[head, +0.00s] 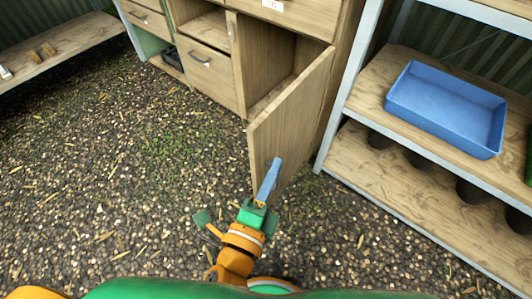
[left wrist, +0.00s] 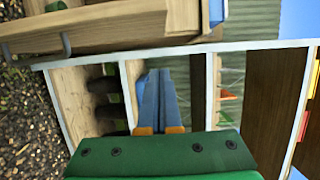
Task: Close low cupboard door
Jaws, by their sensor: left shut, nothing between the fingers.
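The low cupboard door (head: 297,115) is a pale wood panel, standing wide open and swung out from the cupboard (head: 242,55). Its hinge side is at the right, and its free edge points towards me. My left gripper (head: 269,180) has blue fingers, shut and empty, overlapping the lower part of the door's outer face in the head view. I cannot tell whether they touch it. The left wrist view shows the fingers (left wrist: 158,105) together, with a wood panel bearing a grey handle (left wrist: 66,43) above them in the picture. My right gripper is not in view.
A metal-framed shelf unit (head: 345,85) stands close on the right, with a blue tray (head: 440,100) above and dark pots (head: 420,158) below. A low wooden shelf (head: 65,45) is at the upper left. Open gravel (head: 120,160) lies left of the door.

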